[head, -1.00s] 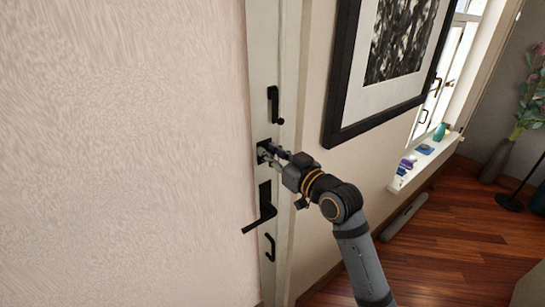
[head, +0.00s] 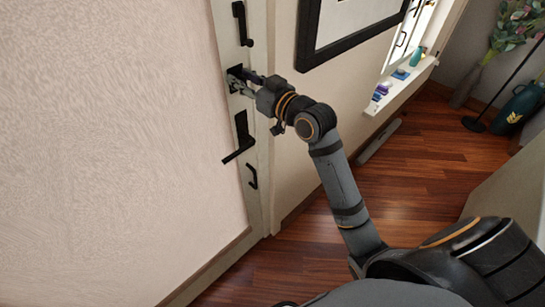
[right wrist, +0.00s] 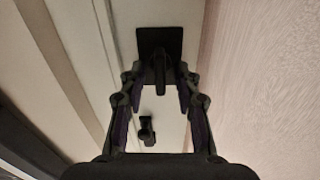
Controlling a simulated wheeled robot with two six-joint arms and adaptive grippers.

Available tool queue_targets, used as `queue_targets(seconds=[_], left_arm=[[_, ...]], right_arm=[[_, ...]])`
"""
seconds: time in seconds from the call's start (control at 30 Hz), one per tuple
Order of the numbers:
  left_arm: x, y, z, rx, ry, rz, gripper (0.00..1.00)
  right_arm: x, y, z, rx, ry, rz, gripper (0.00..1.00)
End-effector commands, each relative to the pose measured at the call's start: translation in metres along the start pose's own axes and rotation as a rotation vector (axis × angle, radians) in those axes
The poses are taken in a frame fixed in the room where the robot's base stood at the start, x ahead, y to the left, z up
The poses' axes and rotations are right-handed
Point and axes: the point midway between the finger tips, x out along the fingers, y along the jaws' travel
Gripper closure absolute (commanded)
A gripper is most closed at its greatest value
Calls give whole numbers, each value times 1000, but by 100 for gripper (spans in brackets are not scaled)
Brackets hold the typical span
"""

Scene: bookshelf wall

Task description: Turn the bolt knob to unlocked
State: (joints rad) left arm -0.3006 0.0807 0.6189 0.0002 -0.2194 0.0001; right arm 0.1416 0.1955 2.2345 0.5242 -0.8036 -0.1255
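The bolt knob (right wrist: 159,72) is a narrow dark fin standing out from a black square plate (right wrist: 160,42) on the pale door frame. It points up and down in the right wrist view. My right gripper (right wrist: 160,88) is open, with one finger on each side of the knob and a visible gap to each. In the head view, the right gripper (head: 242,82) reaches in from the right, its fingertips at the black plate (head: 234,72). There the fingers largely hide the knob. My left gripper is not in view.
A dark vertical handle (head: 242,22) is above the bolt, and a lever handle (head: 240,150) and small hook-shaped pull (head: 252,176) are below. A framed picture (head: 345,38) hangs to the right. A windowsill (head: 402,84) holds small objects. Wooden floor (head: 410,165) lies open at right.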

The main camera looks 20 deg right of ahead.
Motion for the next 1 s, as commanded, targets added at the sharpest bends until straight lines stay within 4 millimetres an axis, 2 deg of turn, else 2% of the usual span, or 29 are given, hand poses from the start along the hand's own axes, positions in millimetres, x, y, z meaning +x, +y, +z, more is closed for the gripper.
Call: queue_targets(seconds=[0.2, 0.27, 0.43, 0.6, 0.9, 0.93, 1.0], left_arm=[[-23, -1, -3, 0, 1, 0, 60], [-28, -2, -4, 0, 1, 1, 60], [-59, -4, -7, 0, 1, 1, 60], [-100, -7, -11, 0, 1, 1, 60], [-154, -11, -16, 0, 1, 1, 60], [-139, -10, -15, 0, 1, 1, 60], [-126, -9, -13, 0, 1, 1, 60]], right_arm=[[-2, 4, -4, 336, -4, 2, 68], [-19, 5, -2, 314, -8, 4, 68], [-54, 3, -6, 310, -13, 0, 68], [-75, 3, -9, 319, -10, 3, 68], [-107, 3, -8, 321, -7, 0, 68], [-106, 4, 8, 326, -10, 5, 68], [-106, 7, 26, 337, -28, 18, 68]])
